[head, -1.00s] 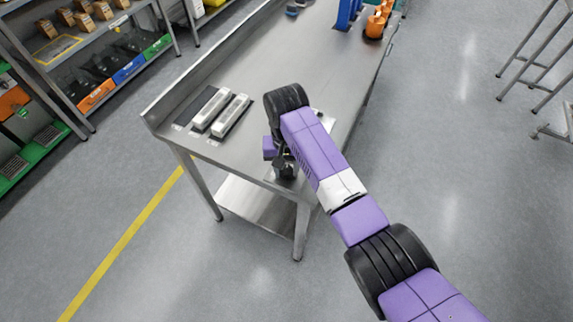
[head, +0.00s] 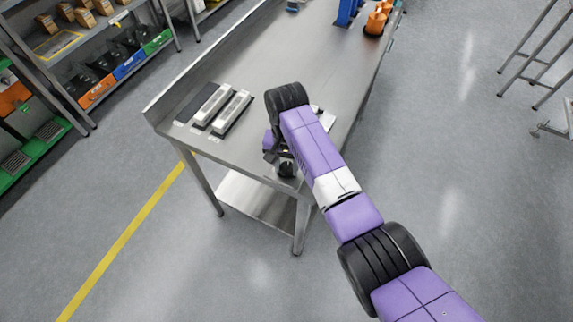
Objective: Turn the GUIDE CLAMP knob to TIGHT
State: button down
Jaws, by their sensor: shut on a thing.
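The GUIDE CLAMP knob shows only as a small dark round part (head: 288,171) at the near edge of the steel bench. Its label and pointer are too small to read, so I cannot tell its setting. My gripper (head: 284,159) is at this part, mostly hidden under my purple and black wrist. It is shut on the knob, though the fingertips themselves are hard to make out.
The steel bench (head: 250,75) runs away to the upper right. Two pale bars (head: 231,111) lie on dark mats left of my wrist. A white plate (head: 326,120) shows partly behind my arm. Orange cups (head: 377,20) and a blue stand (head: 347,12) are at the far end.

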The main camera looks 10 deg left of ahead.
aim_at(286, 167)
jog(key=c, duration=0.9)
grip_release()
jog(key=shift+c, duration=0.2)
jog(key=shift+r+b, duration=0.5)
jog(key=shift+r, duration=3.45)
